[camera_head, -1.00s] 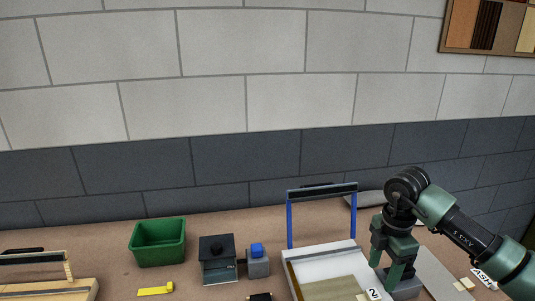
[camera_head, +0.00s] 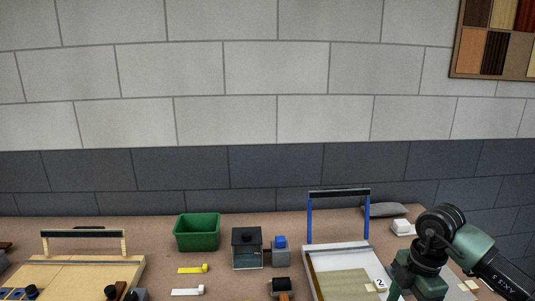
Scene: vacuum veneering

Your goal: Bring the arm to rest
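My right arm (camera_head: 480,262) comes in from the right edge, bent at a dark joint. Its gripper (camera_head: 402,291) points down beside the right edge of a white tray-like bed (camera_head: 357,254) with a blue-posted frame (camera_head: 309,222). The fingertips are cut off by the bottom edge, so I cannot tell whether they are open or hold anything. My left arm and gripper are not in view.
A green bin (camera_head: 197,234), a black box (camera_head: 247,250) and a blue-topped grey block (camera_head: 281,254) stand mid-table. A yellow strip (camera_head: 192,269) lies nearby. A wooden board with a handled frame (camera_head: 85,270) is at the left. A white block (camera_head: 403,228) sits behind my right arm.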

